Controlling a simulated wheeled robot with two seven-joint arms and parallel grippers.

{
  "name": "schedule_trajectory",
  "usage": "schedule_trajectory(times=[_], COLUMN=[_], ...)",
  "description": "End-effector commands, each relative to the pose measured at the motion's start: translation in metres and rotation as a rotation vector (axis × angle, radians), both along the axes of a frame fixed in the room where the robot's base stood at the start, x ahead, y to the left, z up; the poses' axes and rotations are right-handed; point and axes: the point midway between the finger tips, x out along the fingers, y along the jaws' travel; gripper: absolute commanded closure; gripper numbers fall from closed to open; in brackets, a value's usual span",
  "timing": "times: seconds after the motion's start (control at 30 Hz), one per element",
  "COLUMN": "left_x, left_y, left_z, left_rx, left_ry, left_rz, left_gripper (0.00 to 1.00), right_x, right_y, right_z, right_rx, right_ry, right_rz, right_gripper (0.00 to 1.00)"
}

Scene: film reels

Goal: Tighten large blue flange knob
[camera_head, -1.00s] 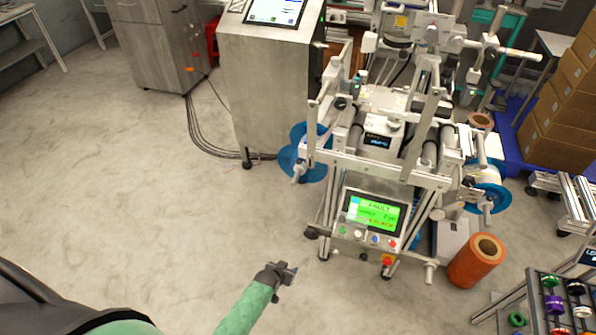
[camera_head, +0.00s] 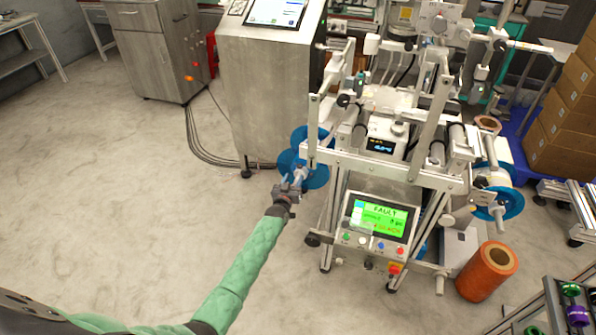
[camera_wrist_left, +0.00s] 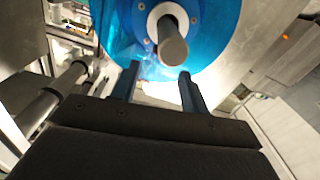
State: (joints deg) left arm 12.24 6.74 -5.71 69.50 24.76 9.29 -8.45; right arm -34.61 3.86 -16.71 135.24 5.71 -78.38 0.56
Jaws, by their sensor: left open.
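The large blue flange (camera_head: 313,171) is on the left side of the labelling machine in the head view. In the left wrist view the blue flange (camera_wrist_left: 213,45) fills the top, with a white hub ring and a grey round shaft or knob (camera_wrist_left: 173,42) sticking out of its centre. My left gripper (camera_head: 292,184) is at the flange's near side in the head view. Its two fingers (camera_wrist_left: 157,84) are open and empty in the wrist view, pointing at the flange just below the shaft. I cannot tell whether they touch the flange. My right gripper is not in view.
The machine's control panel (camera_head: 377,217) shows a green FAULT screen, right of my left gripper. A steel cabinet (camera_head: 262,90) stands behind the flange. An orange roll (camera_head: 487,271) stands on the floor at right. The floor at left is clear.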

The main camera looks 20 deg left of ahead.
Motion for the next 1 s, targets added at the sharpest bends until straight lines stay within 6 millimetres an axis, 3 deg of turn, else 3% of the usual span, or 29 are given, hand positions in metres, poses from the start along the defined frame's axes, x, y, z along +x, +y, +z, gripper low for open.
schedule_trajectory(times=[0.43, 0.93, 1.0], left_x=[0.053, 0.063, 0.062], left_y=[-0.001, 0.000, -0.001], left_z=[0.001, 0.000, 0.000], left_rx=[0.001, 0.001, 0.001], left_ry=[0.001, 0.002, 0.002], left_rz=[-0.001, 0.000, 0.000], left_gripper=[0.55, 0.55, 0.69], right_x=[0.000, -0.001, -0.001], right_y=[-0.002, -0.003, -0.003], right_z=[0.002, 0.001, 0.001], right_rx=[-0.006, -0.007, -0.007], right_ry=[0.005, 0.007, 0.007], right_rz=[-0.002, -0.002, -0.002], right_gripper=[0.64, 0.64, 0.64])
